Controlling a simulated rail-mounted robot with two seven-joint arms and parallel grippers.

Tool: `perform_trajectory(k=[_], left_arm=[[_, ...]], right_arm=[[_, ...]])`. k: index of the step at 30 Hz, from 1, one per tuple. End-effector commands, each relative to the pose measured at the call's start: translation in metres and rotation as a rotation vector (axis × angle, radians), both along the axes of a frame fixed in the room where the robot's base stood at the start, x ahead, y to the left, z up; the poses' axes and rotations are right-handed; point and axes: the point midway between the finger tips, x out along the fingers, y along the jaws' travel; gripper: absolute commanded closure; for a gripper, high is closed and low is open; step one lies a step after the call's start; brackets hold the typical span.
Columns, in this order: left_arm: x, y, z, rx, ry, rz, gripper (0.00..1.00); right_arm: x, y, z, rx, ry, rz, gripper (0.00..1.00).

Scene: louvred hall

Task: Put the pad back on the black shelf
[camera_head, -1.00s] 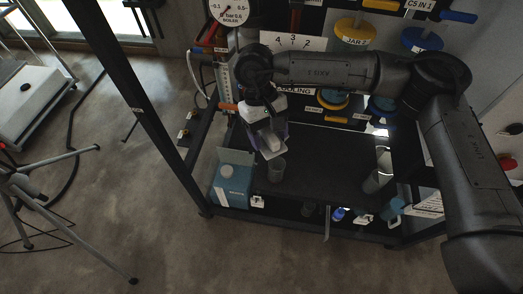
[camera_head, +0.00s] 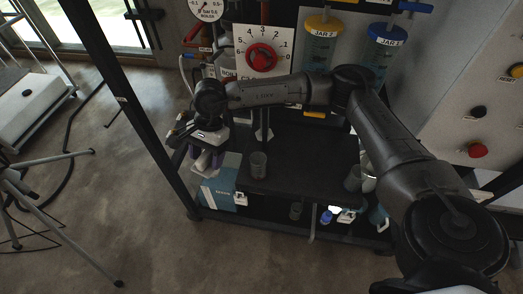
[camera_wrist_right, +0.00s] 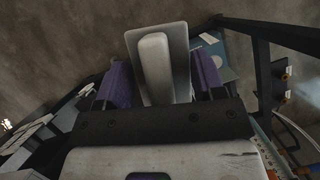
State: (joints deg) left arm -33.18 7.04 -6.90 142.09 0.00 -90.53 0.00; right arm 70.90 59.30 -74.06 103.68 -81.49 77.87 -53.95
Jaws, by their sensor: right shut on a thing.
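The pad (camera_wrist_right: 157,65) is a pale grey plate with a raised, lighter bar handle. In the right wrist view it sits between the purple fingers of my right gripper (camera_wrist_right: 160,85), which is shut on it. In the head view, my right gripper (camera_head: 206,158) holds the pad (camera_head: 203,161) at the left front of the rack, above the blue box. The black shelf (camera_head: 300,172) is the dark board to the right of the gripper. The pad appears clear of it. My left gripper is not in view.
Grey cups stand on the shelf, one at left (camera_head: 258,165) and one at right (camera_head: 353,178). A blue-and-white box (camera_head: 221,188) stands on the lower level. A black post (camera_head: 125,105) rises at left. The shelf's middle looks clear.

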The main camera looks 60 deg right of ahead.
Motion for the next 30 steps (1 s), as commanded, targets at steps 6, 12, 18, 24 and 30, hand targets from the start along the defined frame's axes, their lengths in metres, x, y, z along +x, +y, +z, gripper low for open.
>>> perform_trajectory(k=[6, 12, 18, 24, 30], left_arm=[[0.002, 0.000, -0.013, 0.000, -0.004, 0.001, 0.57], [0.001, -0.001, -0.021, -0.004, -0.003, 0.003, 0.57], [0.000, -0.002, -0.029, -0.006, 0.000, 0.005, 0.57], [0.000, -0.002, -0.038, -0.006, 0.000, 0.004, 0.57], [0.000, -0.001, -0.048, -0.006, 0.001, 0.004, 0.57]], right_arm=[[-0.003, -0.034, -0.033, -0.002, -0.001, -0.548, 0.59], [-0.006, -0.061, -0.055, -0.002, -0.002, -0.992, 0.59], [-0.011, -0.087, -0.075, -0.002, -0.002, -1.421, 0.59], [-0.018, -0.117, -0.095, -0.003, -0.002, -1.884, 0.59], [-0.028, -0.153, -0.118, -0.003, -0.004, -2.417, 0.59]])
